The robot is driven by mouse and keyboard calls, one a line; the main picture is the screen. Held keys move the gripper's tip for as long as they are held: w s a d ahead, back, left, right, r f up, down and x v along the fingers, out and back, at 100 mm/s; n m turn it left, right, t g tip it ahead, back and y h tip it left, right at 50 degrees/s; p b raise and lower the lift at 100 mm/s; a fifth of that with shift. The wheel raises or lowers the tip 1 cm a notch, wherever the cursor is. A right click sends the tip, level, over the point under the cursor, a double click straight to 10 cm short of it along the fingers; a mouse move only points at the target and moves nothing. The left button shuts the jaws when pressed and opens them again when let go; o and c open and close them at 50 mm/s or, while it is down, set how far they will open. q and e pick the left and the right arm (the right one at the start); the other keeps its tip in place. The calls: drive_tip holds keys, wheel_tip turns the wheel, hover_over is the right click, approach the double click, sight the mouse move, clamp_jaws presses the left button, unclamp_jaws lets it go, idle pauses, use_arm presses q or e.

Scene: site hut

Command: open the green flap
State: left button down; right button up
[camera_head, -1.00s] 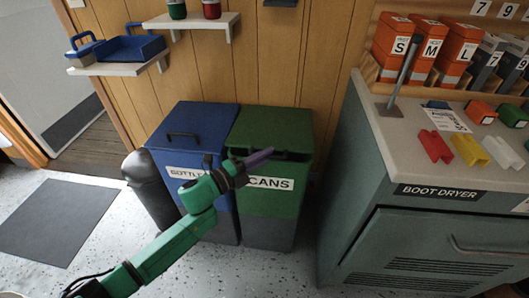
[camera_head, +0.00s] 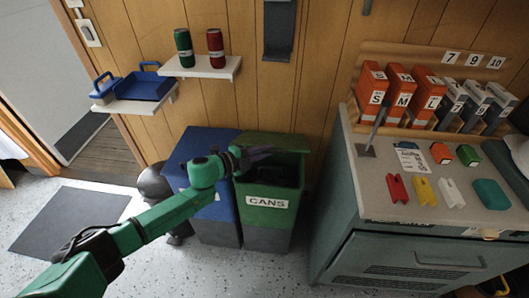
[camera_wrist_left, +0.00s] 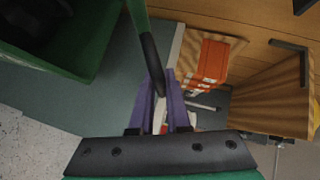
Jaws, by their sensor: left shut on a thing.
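The green flap (camera_head: 280,142) of the green bin labelled CANS (camera_head: 266,204) is raised at the back, and the dark opening (camera_head: 275,173) shows beneath it. My left gripper (camera_head: 262,154), with purple fingers, is at the flap's left part. In the left wrist view the flap (camera_wrist_left: 138,14) shows nearly edge-on, and its black handle (camera_wrist_left: 152,64) lies between the fingers (camera_wrist_left: 160,104), which are shut on it. The open bin (camera_wrist_left: 88,62) shows at the upper left there. My right gripper is not in view.
A blue bin (camera_head: 205,145) stands directly left of the green one. The boot dryer cabinet (camera_head: 352,215) stands to the right, with coloured blocks on top. A shelf (camera_head: 205,68) with two cans hangs on the wall above. Floor in front is clear.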

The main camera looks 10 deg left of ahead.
use_arm(q)
drive_tip(key=shift+w+r+p, duration=0.3)
drive_tip(key=shift+w+r, duration=0.1)
drive_tip(key=shift+r, duration=0.25)
drive_tip(key=shift+w+r+p, duration=0.25)
drive_tip(key=shift+w+r, duration=0.15)
drive_tip(key=shift+r, duration=0.2)
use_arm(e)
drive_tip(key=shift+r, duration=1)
use_arm(q)
drive_tip(key=c, duration=0.9)
unclamp_jaws()
drive_tip(key=shift+a, duration=0.1)
